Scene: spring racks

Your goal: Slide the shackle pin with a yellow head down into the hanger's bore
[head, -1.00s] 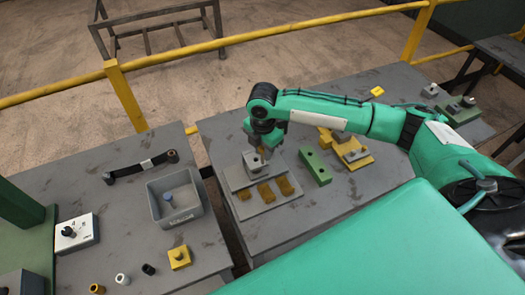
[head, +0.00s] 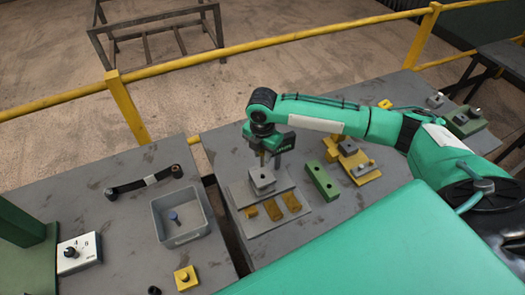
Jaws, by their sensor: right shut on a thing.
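A grey block with a bore in its top, which looks like the hanger (head: 262,182), stands on a grey plate (head: 252,197) on the middle table. My right gripper (head: 263,160) points down just above and behind the block's top. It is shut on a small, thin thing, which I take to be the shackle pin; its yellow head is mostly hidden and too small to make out. I cannot tell whether the pin's tip touches the bore. My left gripper is out of view.
A green block (head: 322,181) and a yellow fixture (head: 357,163) stand right of the plate. A grey bin (head: 181,238) holding a blue-headed pin (head: 175,217) is on the left table. A black link (head: 145,183) lies behind it. A gap separates the tables.

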